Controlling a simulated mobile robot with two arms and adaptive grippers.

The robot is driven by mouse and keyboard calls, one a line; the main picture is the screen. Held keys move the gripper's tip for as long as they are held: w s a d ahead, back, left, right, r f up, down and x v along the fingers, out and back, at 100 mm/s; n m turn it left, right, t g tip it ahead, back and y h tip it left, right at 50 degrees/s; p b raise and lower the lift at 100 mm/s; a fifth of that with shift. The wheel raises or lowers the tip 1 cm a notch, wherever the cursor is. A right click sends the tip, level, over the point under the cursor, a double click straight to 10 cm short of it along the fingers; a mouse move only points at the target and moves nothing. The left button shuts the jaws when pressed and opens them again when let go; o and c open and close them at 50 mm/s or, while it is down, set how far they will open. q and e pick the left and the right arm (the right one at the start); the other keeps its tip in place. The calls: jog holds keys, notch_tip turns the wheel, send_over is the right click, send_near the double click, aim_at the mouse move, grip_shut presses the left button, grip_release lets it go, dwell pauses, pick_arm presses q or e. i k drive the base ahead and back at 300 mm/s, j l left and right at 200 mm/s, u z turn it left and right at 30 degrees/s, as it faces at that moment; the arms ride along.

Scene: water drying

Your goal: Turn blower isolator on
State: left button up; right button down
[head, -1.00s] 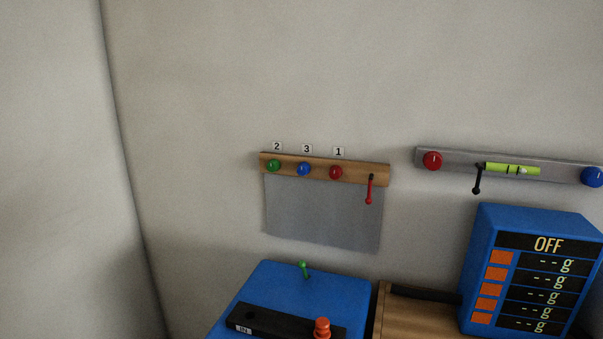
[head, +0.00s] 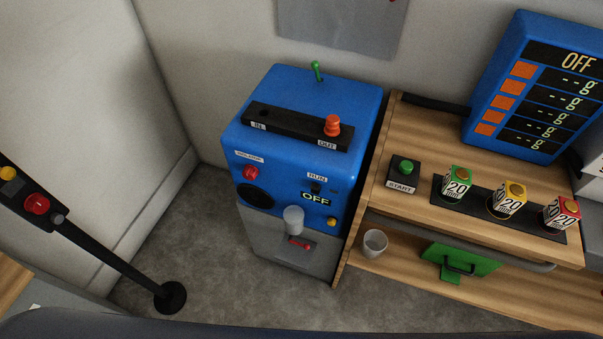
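The blower is a blue cabinet (head: 255,120) with a grey lower part, standing on the floor against the wall. A red rotary knob (head: 251,172) sits at the left of its front face, under a small white label too small to read surely; it looks like the isolator. A switch (head: 316,187) labelled RUN is to its right, above a display (head: 316,199) reading OFF. A yellow button (head: 331,222) is below the display. On top are a green lever (head: 317,71) and a black slot bar (head: 285,128) marked IN and OUT with an orange knob (head: 332,125). Neither gripper is in view.
A post with a red button (head: 36,205) stands left. Carpet before the blower is clear.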

aim_at(250, 172)
jog(key=k+j, duration=0.1)
jog(key=j, duration=0.3)
jog(key=k+j, duration=0.1)
jog(key=j, duration=0.3)
jog(key=k+j, duration=0.1)
jog(key=j, duration=0.25)
jog(key=k+j, duration=0.1)
jog(key=j, duration=0.7)
jog(key=k+z, duration=0.05)
